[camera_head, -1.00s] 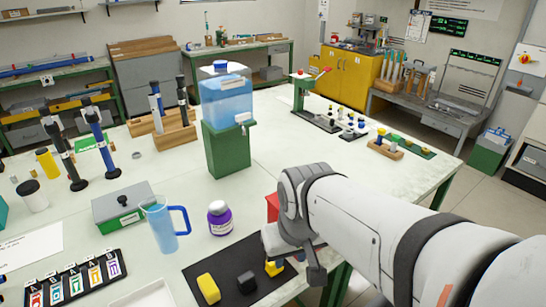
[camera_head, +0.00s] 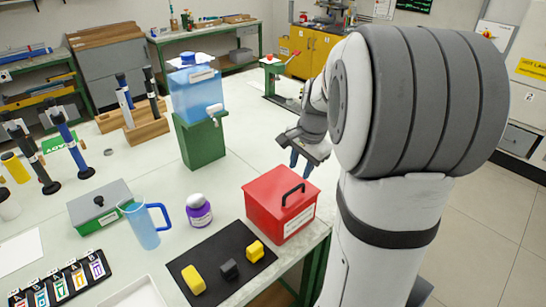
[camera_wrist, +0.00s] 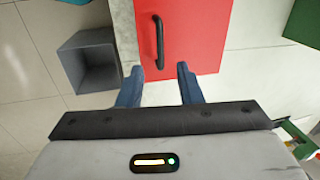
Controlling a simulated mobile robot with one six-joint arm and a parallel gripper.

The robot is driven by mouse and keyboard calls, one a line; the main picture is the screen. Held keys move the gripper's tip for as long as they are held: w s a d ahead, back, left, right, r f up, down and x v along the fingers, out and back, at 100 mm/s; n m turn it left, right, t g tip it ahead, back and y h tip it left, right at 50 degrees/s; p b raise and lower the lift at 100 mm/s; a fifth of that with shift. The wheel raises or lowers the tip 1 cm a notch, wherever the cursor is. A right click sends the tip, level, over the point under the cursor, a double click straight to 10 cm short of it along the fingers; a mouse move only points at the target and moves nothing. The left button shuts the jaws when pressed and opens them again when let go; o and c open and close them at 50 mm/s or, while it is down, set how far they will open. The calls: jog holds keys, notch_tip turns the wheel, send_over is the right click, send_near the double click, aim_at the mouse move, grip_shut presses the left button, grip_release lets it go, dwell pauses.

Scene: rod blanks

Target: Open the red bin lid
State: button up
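The red bin (camera_head: 265,210) sits at the right front edge of the white table. Its lid is shut and carries a black handle (camera_head: 292,192) on top. In the wrist view the red lid (camera_wrist: 195,40) fills the top middle, with the black handle (camera_wrist: 159,42) on its left part. My gripper (camera_head: 302,160) hangs beyond the bin in the head view, partly hidden by my arm. In the wrist view my gripper (camera_wrist: 159,80) is open, its blue fingers apart and empty. The handle lies just ahead of the gap between the fingertips, apparently not touched.
A black mat (camera_head: 208,275) with yellow and dark blocks lies left of the bin. A purple jar (camera_head: 199,213), a blue jug (camera_head: 143,226) and a water dispenser (camera_head: 197,95) stand farther left. A grey open box (camera_wrist: 98,70) shows beside the table in the wrist view.

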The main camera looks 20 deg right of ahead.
aim_at(296, 187)
jog(key=shift+m, duration=0.3)
jog(key=f, duration=0.2)
jog(key=w+f, duration=0.1)
jog(key=f, duration=0.2)
jog(key=w+f, duration=0.1)
jog(key=f, duration=0.1)
jog(key=shift+d+f, duration=0.15)
jog(key=shift+f, duration=0.25)
jog(key=shift+c, duration=0.4)
grip_shut()
